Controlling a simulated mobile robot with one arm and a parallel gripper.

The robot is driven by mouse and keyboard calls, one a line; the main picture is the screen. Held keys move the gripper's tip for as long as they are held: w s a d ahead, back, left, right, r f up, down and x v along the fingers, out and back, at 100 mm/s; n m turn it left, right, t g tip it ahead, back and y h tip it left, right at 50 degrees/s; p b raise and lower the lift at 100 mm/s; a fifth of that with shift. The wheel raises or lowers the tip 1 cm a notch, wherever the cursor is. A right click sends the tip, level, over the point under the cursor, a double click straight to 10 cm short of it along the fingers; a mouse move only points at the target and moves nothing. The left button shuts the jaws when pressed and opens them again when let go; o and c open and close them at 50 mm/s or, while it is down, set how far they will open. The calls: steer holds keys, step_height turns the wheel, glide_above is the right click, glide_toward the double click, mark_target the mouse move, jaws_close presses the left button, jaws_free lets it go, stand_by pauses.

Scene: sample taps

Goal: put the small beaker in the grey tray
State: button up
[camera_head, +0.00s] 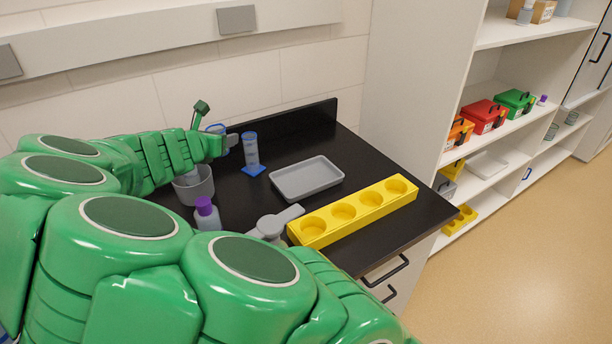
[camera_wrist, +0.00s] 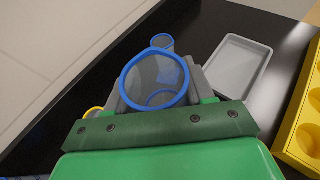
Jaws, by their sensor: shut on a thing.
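The small beaker (camera_wrist: 156,76), clear with a blue rim, is held between the grey fingers of my gripper (camera_wrist: 158,92) in the wrist view. In the head view my gripper (camera_head: 226,142) is over the back left of the black bench, and only a bit of the beaker's blue rim (camera_head: 215,128) shows behind my green arm. The grey tray (camera_head: 307,179) lies on the bench to the right of my gripper and looks empty. It also shows right of the beaker in the wrist view (camera_wrist: 236,66).
A blue measuring cylinder (camera_head: 251,154) stands between my gripper and the tray. A yellow rack (camera_head: 355,211) with round holes lies in front of the tray. A purple-capped bottle (camera_head: 207,214), a grey pot (camera_head: 194,188) and a grey tool (camera_head: 272,225) are near my arm.

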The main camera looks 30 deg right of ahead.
steer(key=s+d+m+g+h, duration=0.4)
steer(key=s+d+m+g, duration=0.5)
steer(key=s+d, duration=0.9)
glide_above(311, 179)
steer(key=shift+f, duration=8.8)
steer(key=o, duration=1)
steer(key=shift+f, duration=0.1)
